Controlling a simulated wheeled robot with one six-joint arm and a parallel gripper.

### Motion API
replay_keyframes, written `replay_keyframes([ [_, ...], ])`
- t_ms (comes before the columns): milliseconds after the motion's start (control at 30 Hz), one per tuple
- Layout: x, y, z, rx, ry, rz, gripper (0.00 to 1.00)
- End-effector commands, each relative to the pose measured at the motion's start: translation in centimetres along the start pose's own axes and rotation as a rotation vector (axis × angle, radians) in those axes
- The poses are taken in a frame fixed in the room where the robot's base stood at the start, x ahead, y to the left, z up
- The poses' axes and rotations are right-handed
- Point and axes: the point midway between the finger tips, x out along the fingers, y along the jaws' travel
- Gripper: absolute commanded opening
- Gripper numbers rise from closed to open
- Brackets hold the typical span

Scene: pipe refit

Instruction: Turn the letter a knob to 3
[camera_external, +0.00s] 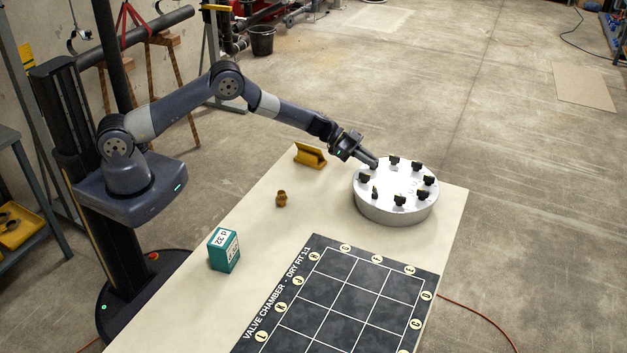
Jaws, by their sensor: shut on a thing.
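A round, light grey drum (392,212) stands at the far right of the table. Several small black knobs are set in a ring on its pale top, such as one at the back (394,160), one at the right (429,181) and one at the front (400,201). My gripper (373,164) reaches down to the drum's back left rim and is shut on a knob there, which its fingers mostly hide. The letters and numbers on the top are too small to read, so I cannot tell which knob is a or where any knob points.
The pale table (235,298) also holds a yellow angled block (310,156), a small brass fitting (281,199) and a teal box (224,250). A dark gridded mat (335,300) with lettered discs lies in front of the drum. The table between them is clear.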

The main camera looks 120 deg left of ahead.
Motion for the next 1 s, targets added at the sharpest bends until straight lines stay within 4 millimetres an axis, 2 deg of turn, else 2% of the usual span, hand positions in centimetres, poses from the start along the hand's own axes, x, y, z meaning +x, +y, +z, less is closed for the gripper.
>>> replay_keyframes([
  [600, 0.33, -0.56, 0.03, 0.129, 0.011, 0.304, 0.00],
  [1000, 0.00, -0.53, -0.32, 0.148, 0.002, 0.355, 0.00],
])
